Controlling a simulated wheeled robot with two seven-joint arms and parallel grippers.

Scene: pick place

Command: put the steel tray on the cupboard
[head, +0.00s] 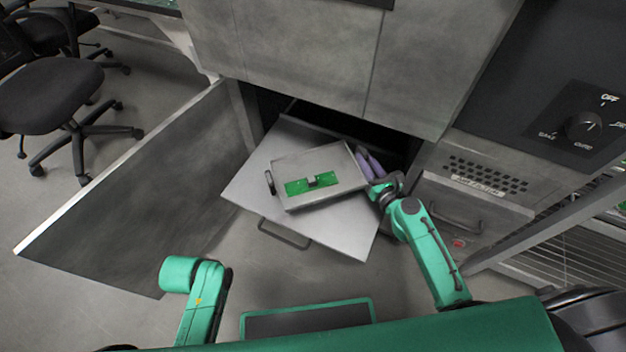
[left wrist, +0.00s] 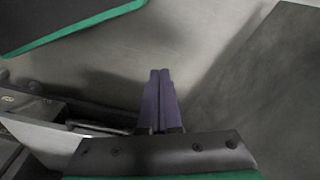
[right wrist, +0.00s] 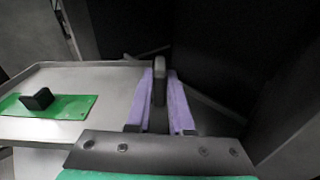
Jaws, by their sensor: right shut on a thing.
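The steel tray (head: 335,197) is a shallow rectangular tray with a green board (head: 300,188) on it and a dark handle (head: 269,182) at its left end. My right gripper (head: 368,162) is at the tray's right end. In the right wrist view its purple fingers (right wrist: 160,85) are shut around the tray's dark handle (right wrist: 159,70), with the tray (right wrist: 110,80) to the left. The cupboard (head: 300,55) is grey, with an opening behind the tray. My left gripper shows only in the left wrist view (left wrist: 160,75), its fingers together and empty.
A grey panel with a handle (head: 285,235) extends from the opening beneath the tray; I cannot tell whether they touch. A large open door (head: 140,180) stands at the left. A control panel with a knob (head: 583,125) is at right. Office chairs (head: 50,90) stand far left.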

